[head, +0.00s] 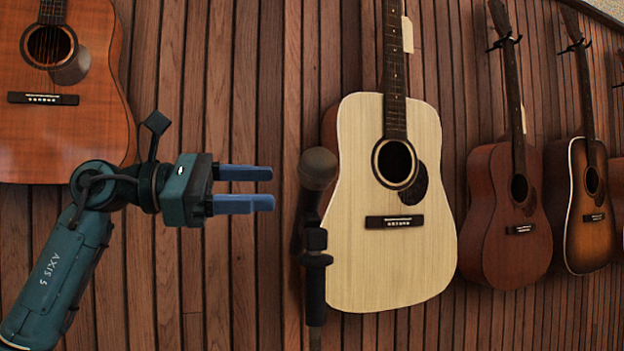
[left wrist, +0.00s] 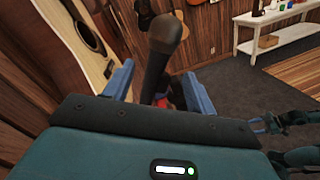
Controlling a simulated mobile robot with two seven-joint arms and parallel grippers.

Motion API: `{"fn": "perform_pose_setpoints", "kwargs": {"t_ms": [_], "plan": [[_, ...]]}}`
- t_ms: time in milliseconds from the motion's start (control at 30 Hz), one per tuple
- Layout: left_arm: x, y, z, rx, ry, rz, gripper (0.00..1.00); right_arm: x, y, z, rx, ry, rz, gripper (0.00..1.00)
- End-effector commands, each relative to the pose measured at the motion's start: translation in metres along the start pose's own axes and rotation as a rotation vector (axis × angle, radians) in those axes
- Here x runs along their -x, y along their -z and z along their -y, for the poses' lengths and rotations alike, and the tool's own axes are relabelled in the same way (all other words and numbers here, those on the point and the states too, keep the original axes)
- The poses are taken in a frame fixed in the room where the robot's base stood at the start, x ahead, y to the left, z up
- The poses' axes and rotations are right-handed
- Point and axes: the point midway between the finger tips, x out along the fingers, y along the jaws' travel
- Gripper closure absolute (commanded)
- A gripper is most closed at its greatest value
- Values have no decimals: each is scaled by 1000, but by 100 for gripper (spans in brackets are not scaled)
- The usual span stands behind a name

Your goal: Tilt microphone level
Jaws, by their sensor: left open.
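The microphone (head: 317,169) has a dark rounded head and stands upright on a dark stand (head: 315,262) in the head view. My left gripper (head: 270,188) is open, with its two blue fingers pointing right, just left of the microphone. A small gap shows between the fingertips and the microphone in the head view. In the left wrist view the microphone (left wrist: 161,55) rises between the two blue fingers, and its lower part is hidden behind the gripper body. My right gripper is not seen in the head view.
A pale guitar (head: 400,260) hangs on the wood-slat wall right behind the microphone. More guitars hang at the right (head: 510,220) and upper left (head: 60,110). The left wrist view shows a white table (left wrist: 270,28) on the far side and clear dark floor (left wrist: 250,90).

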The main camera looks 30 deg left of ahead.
Motion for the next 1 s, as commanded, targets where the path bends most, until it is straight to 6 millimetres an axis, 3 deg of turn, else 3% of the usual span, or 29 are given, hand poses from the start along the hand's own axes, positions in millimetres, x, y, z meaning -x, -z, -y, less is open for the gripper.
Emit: {"fn": "perform_pose_setpoints", "kwargs": {"t_ms": [200,400,833,1000], "plan": [[-47,-4,-1,1,3,3,44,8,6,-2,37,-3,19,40],[-74,-2,-1,1,2,3,44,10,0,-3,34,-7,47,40],[-83,0,0,0,0,1,44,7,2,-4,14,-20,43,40],[-83,0,0,0,0,1,58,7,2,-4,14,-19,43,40]]}}
